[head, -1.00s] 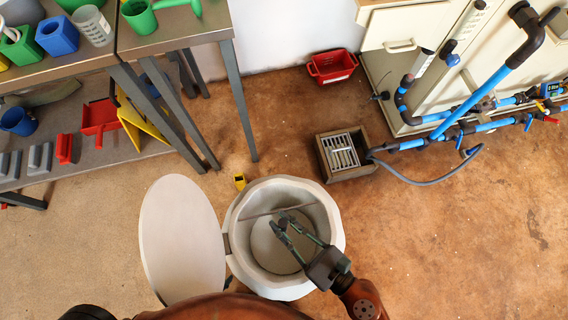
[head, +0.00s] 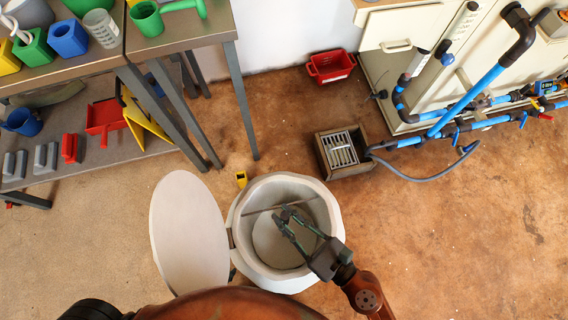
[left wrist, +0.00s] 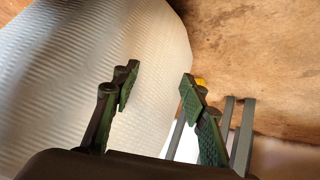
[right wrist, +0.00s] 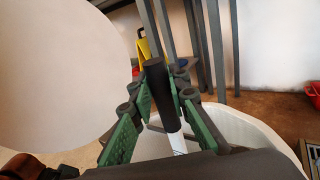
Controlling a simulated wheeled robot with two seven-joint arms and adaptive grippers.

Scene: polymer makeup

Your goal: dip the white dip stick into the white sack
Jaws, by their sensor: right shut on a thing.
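The white sack (head: 328,199) is a wide, round, open-topped container on the floor. It also shows in the right wrist view (right wrist: 255,128). My right gripper (head: 284,213) is over its mouth. In the right wrist view, its fingers (right wrist: 155,108) are shut on the dark handle of the white dip stick (right wrist: 177,143). The white part points down toward the sack; its lower end is hidden, so I cannot tell whether it is inside. My left gripper (left wrist: 157,88) is open and empty in the left wrist view, and is outside the head view.
A white round lid (head: 188,232) stands beside the sack on the left. A thin grey bar (head: 262,211) crosses the sack's mouth. A metal table (head: 180,48) is at upper left. A floor drain box (head: 323,155) and blue pipes (head: 470,97) are at right.

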